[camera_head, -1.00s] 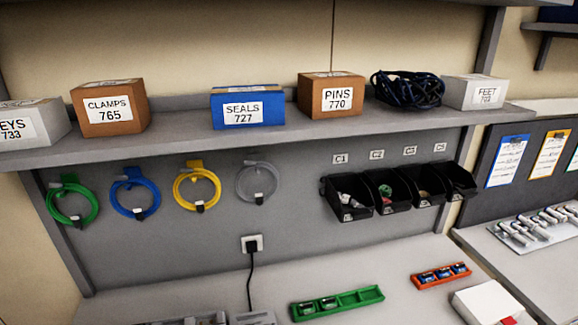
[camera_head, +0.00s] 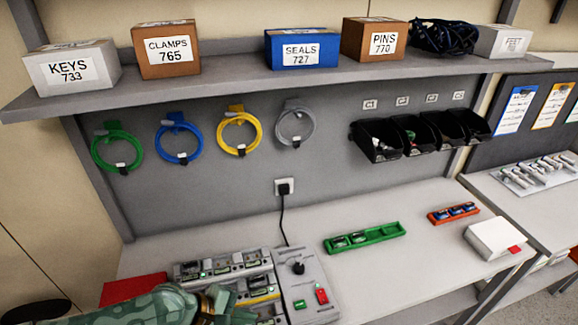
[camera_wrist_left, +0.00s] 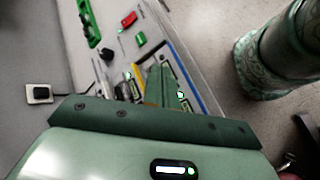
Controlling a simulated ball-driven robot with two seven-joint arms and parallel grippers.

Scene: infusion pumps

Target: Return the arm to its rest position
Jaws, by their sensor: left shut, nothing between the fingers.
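My left arm reaches in along the bottom left of the head view. Its green gripper (camera_head: 232,306) is over the front of the pump rack (camera_head: 214,270) on the bench. In the left wrist view the gripper's two narrow fingers (camera_wrist_left: 161,88) are together with nothing between them. The rack lies just beyond the fingertips there. Whether the fingers touch it, I cannot tell. The front of the rack is partly hidden behind my arm. My right gripper is not in view.
A grey box with red and green switches (camera_head: 304,285) stands right of the rack. A red item (camera_head: 133,288) lies to its left. A green tray (camera_head: 365,238), an orange tray (camera_head: 453,214) and a white box (camera_head: 494,239) are farther right. Bare bench (camera_head: 400,275) lies between.

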